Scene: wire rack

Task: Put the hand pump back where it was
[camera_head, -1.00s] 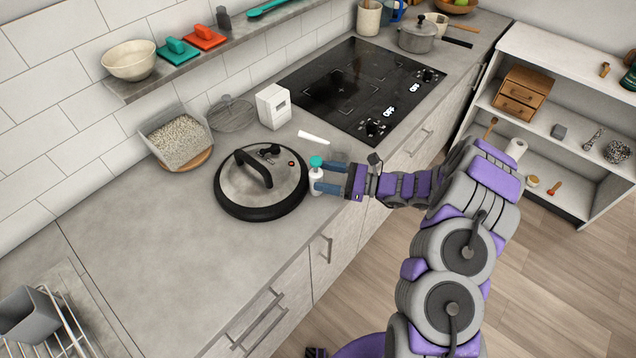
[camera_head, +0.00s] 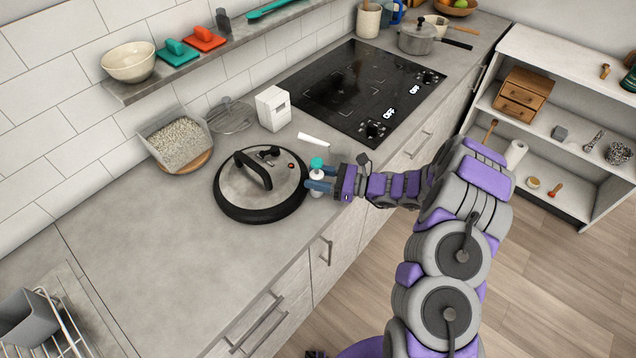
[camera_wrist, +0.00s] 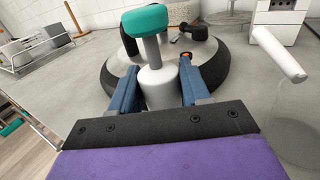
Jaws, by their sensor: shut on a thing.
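The hand pump (camera_head: 317,173) is a small white bottle with a teal top, near the counter's front edge, right of the large round lid. My gripper (camera_head: 320,184) is shut on it from the right, with blue fingers on both sides. In the wrist view the hand pump (camera_wrist: 157,84) stands upright between the fingers of my gripper (camera_wrist: 158,88), its teal head above a grey neck. The lid is close behind it. The pump's base is hidden by my gripper, so I cannot tell whether it touches the counter.
The round lid (camera_head: 240,199) with a black handle lies on the counter (camera_head: 130,240). A white stick (camera_head: 313,139) and white box (camera_head: 273,108) are behind the pump. The black cooktop (camera_head: 345,90) is further right. The counter left of the lid is clear.

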